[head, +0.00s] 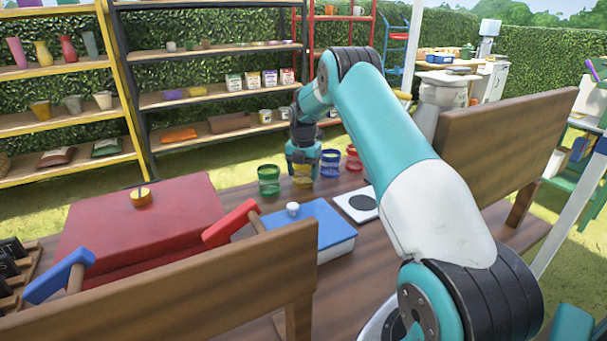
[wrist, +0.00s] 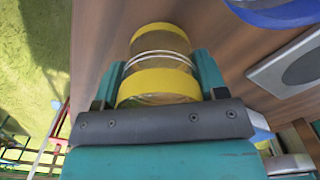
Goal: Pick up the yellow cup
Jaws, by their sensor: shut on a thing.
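The yellow cup (head: 303,180) stands on the brown wooden table, between a green cup (head: 268,179) and a blue cup (head: 330,163). In the head view my gripper (head: 303,160) comes down over it from above and hides most of it. In the wrist view the yellow cup (wrist: 162,62) is a clear cylinder with yellow bands and thin white rings. My gripper (wrist: 160,85) is shut on it, with a teal finger on each side. I cannot tell whether the cup touches the table.
A red cup (head: 354,158) stands right of the blue cup. A white plate with a dark disc (head: 361,204), a blue-lidded box (head: 315,228) and a large red box (head: 140,220) lie nearer. Wooden boards (head: 190,285) edge the table. Shelves (head: 215,95) stand behind.

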